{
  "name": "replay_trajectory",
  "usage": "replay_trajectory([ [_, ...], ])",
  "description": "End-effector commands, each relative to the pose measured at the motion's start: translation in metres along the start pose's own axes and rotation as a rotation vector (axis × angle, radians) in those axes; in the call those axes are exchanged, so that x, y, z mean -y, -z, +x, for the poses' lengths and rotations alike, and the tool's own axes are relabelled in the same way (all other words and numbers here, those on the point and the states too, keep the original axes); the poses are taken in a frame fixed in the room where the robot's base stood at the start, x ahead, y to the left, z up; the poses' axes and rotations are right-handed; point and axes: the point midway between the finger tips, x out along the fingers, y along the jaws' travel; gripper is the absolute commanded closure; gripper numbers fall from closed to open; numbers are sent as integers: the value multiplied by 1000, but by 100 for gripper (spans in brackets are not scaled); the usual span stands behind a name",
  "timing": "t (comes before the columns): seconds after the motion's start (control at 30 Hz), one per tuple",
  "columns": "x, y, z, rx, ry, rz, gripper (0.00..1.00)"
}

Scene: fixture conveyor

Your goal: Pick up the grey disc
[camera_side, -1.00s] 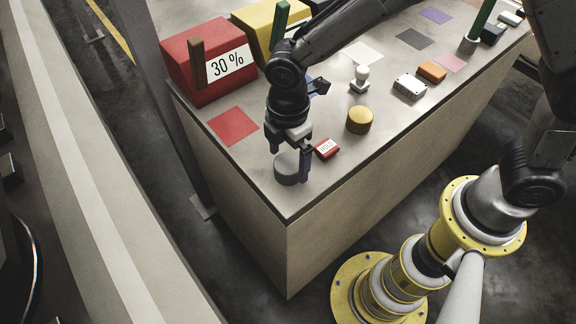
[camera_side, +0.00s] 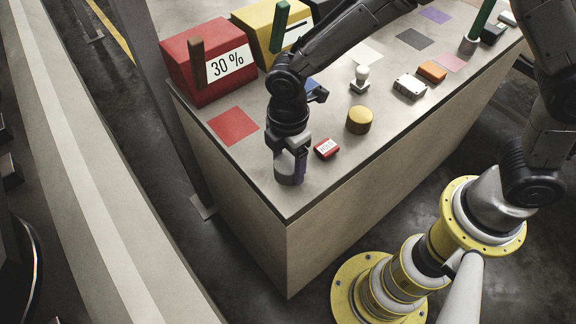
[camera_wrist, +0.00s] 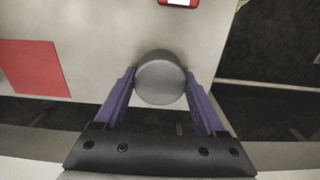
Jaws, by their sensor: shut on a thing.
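The grey disc (camera_wrist: 160,80) sits between the two purple fingers of my gripper (camera_wrist: 160,86) in the wrist view. The fingers touch its left and right sides. In the side view my gripper (camera_side: 290,168) points down at the table's near corner, shut on the grey disc (camera_side: 286,169), which is partly hidden by a finger. The disc is at or very near the tabletop; I cannot tell whether it touches.
A red box marked 30 % (camera_side: 200,68) and a red square (camera_side: 233,126) lie to the left. A small red block (camera_side: 326,149) and a yellow cylinder (camera_side: 359,120) stand to the right. The table's front edge (camera_side: 289,222) is close.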

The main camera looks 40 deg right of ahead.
Motion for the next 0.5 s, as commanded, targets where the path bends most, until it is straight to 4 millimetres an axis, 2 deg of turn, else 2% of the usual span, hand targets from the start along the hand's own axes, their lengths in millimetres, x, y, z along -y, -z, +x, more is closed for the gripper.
replay_trajectory([
  [0.33, -1, 1, -4, -2, -3, 0, 100],
  [0.5, -1, 1, -17, -4, -6, 0, 100],
])
